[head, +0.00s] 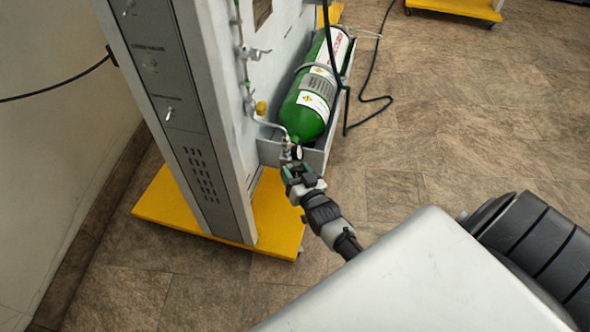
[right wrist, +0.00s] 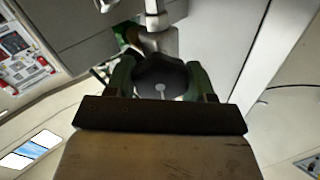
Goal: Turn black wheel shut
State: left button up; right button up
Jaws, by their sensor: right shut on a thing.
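The black wheel (right wrist: 158,76) shows in the right wrist view as a dark, lobed knob with a light grey mark on its face. It sits at the end of a metal valve stem (right wrist: 160,40). My right gripper (right wrist: 161,82) is shut on it, with one green-grey finger on each side. In the head view my right gripper (head: 293,171) is at the valve end of the green oxygen cylinder (head: 307,117); the wheel is mostly hidden there by the fingers. My left gripper is not in view.
The cylinder lies in a grey tray (head: 316,158) beside a tall grey panel (head: 190,110) on a yellow base (head: 160,206). A black hose (head: 367,98) hangs near the cylinder.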

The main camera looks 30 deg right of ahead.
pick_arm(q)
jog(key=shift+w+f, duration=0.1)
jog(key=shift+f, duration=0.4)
pick_arm(e)
jog(key=shift+m, duration=0.3)
jog(key=o, duration=0.9)
jog(key=shift+s, duration=0.25)
pick_arm(q)
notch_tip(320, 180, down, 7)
jog(key=p, duration=0.2)
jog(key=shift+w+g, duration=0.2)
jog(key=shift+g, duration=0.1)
pick_arm(e)
jog(key=s, duration=0.3)
jog(key=s+a, duration=0.1)
jog(key=s, duration=0.6)
jog(key=shift+s+a, duration=0.15)
jog(key=shift+a, duration=0.05)
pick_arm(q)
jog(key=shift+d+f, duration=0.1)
